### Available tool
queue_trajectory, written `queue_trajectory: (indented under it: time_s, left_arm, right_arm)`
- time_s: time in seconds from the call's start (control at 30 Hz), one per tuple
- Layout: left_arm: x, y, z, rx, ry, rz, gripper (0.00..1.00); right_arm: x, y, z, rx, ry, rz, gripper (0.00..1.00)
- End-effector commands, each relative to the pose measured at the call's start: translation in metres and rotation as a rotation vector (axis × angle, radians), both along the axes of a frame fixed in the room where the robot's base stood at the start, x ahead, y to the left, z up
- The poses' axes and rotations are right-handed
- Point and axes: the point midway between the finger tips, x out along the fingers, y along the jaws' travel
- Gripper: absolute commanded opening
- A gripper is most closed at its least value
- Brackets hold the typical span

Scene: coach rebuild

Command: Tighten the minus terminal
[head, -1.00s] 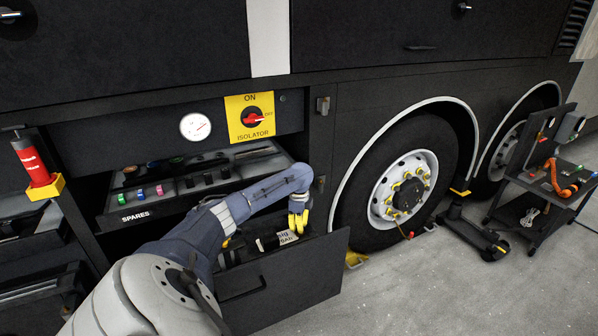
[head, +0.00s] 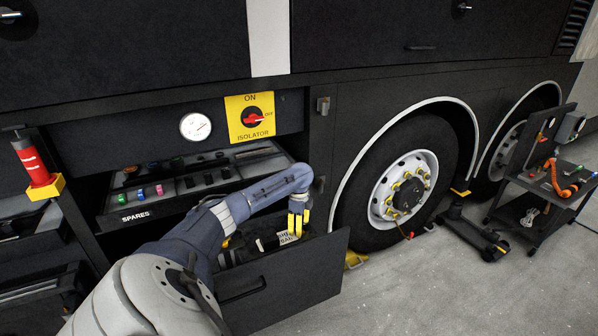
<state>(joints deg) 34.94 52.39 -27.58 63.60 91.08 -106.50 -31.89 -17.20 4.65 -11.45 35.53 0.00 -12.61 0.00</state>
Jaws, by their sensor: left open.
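My left gripper (head: 296,224), with yellow fingertips, points down over the right part of the open lower drawer (head: 290,285). It is open. Below and left of it in the drawer lies a dark item with a white label (head: 272,241); the lettering is partly covered by my fingers. I cannot make out the minus terminal; my left arm hides much of the drawer's inside. My right gripper is not in view.
The spares tray (head: 150,212) sits pulled out above the drawer, with small coloured parts. A round gauge (head: 195,126) is behind it. A wheel (head: 405,190) stands right of the drawer. A tool cart (head: 545,185) is at far right. The floor between is mostly clear.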

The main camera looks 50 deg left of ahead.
Motion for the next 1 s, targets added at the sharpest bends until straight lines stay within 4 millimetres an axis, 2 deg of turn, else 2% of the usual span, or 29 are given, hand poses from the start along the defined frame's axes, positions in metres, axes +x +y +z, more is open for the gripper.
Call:
queue_trajectory:
  time_s: [0.13,0.27,0.7,1.0]
  left_arm:
    - [0.0,0.0,0.002,0.0,0.0,0.0,0.5]
    - [0.001,0.0,0.013,0.001,-0.002,-0.002,0.5]
    - [0.001,0.001,0.087,0.002,-0.002,0.0,0.5]
    - [0.0,0.0,0.115,0.0,0.0,0.0,0.5]
  right_arm:
    - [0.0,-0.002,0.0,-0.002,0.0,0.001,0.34]
    - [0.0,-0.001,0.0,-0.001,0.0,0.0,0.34]
    - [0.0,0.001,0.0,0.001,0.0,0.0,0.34]
    - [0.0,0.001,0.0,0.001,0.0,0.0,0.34]
